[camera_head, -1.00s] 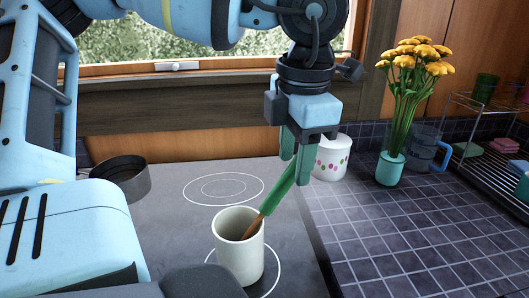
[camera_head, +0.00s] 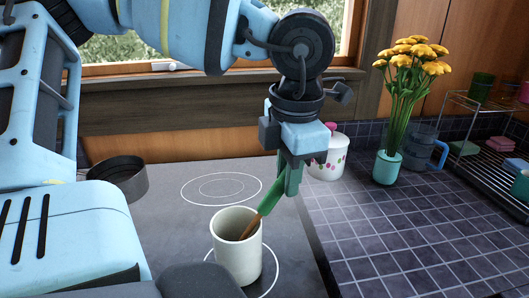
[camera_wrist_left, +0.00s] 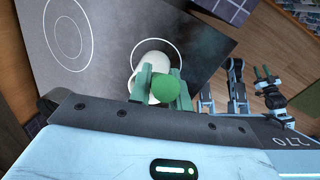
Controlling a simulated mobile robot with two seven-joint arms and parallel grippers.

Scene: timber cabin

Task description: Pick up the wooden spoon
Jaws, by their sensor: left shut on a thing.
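The wooden spoon (camera_head: 250,227) stands tilted in a cream-white mug (camera_head: 238,262) on the dark cooktop; its lower part is brown and its upper part green. Its low end is hidden inside the mug. My left gripper (camera_head: 287,188) is above and right of the mug, shut on the spoon's green upper part. In the left wrist view, a rounded green end of the spoon (camera_wrist_left: 166,88) sits between the green fingers, with the mug (camera_wrist_left: 151,62) behind it. What seems to be my right gripper (camera_wrist_left: 266,74) shows small at the right of that view; its jaws are unclear.
A dark round pan (camera_head: 122,179) stands at the cooktop's back left. A dotted white jar (camera_head: 327,165), a vase of yellow flowers (camera_head: 387,167) and a blue mug (camera_head: 420,152) stand along the back. The tiled counter (camera_head: 400,238) is clear in front.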

